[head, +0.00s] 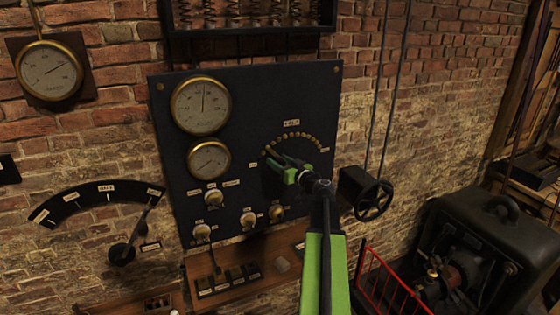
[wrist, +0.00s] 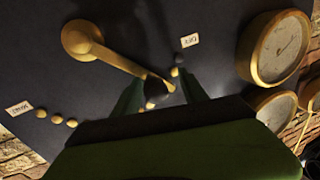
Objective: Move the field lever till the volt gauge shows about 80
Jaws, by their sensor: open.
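The field lever (wrist: 118,61) is a brass arm with a round pivot and a dark knob (wrist: 155,88) at its end, on the dark panel (head: 165,150). My green gripper (head: 279,166) hides most of the lever in the head view. In the wrist view my gripper (wrist: 163,85) is open, with one finger on each side of the knob; whether either touches it I cannot tell. The lever's knob is near the small label (wrist: 189,40) end of the stud arc. The large upper gauge (head: 201,106) has its needle nearly upright; its lettering is too small to read.
A smaller brass gauge (head: 209,160) sits below the large one, with several knobs under it. Another gauge (head: 49,70) hangs at the left. A black handwheel (head: 373,200) is right of the panel. A red rail (head: 395,285) and dark machine (head: 470,250) stand at lower right.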

